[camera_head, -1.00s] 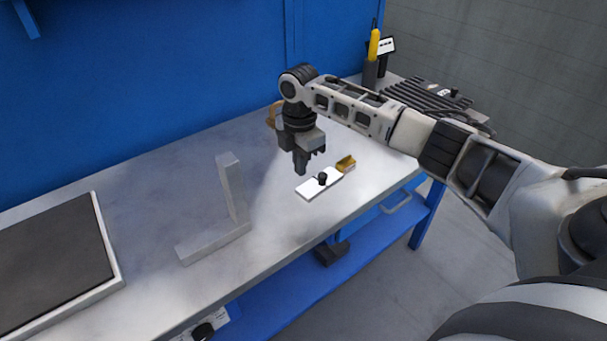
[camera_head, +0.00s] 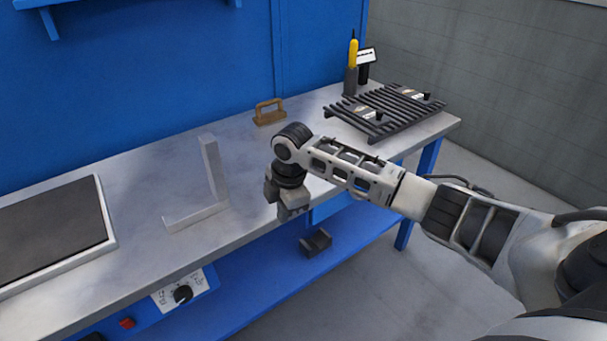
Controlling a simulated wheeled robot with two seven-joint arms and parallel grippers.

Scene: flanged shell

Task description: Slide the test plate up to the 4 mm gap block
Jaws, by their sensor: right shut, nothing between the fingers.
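My right gripper (camera_head: 290,214) points down near the front edge of the workbench (camera_head: 140,240), shut and empty. My right wrist and forearm cover the bench area behind it. The white plate with a black knob and the small brass-coloured block, both seen earlier, are hidden now, probably behind my arm. I cannot tell whether they touch. My left gripper is not in view.
A grey L-shaped square (camera_head: 213,172) stands left of my gripper. A dark framed slab (camera_head: 50,232) lies at far left. A brown handled block (camera_head: 268,112) is at the back. A slatted rack (camera_head: 385,110) holding knobbed plates is at right.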

